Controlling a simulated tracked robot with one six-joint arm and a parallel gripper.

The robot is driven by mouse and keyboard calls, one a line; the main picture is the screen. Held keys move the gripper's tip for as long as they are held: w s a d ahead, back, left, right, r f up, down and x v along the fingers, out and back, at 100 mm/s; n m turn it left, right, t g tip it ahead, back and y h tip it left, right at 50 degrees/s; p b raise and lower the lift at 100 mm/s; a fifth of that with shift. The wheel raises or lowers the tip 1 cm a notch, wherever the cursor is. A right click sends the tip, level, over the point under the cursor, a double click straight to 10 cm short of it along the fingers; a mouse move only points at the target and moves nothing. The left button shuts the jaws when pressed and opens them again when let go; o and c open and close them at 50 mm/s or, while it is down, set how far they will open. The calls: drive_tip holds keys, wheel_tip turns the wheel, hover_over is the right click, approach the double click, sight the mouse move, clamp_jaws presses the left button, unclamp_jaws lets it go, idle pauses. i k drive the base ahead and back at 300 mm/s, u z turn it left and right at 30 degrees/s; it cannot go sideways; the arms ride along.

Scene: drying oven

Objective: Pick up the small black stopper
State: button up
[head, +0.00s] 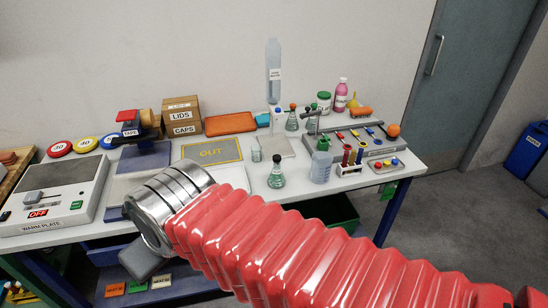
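A small dark, nearly black stopper (277,157) sits in the neck of a conical flask (277,179) with greenish contents, near the middle front of the white table. Another small black piece (5,215) shows at the left edge, on the warm plate; it is too small to tell what it is. My arm, in red bellows, reaches across the front to a metal wrist. A grey part of my gripper (142,262) shows below the wrist, in front of the table edge and left of the flask. The fingertips are hidden, so its opening does not show.
A warm plate (52,193) stands at the left. A clear beaker (256,153), a squat bottle (321,167) and a tube rack (352,167) stand near the flask. An "OUT" mat (212,151) lies bare behind.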

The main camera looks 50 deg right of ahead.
sight(276, 159)
drive_tip(key=i, duration=0.85)
drive_tip(key=u, duration=0.05)
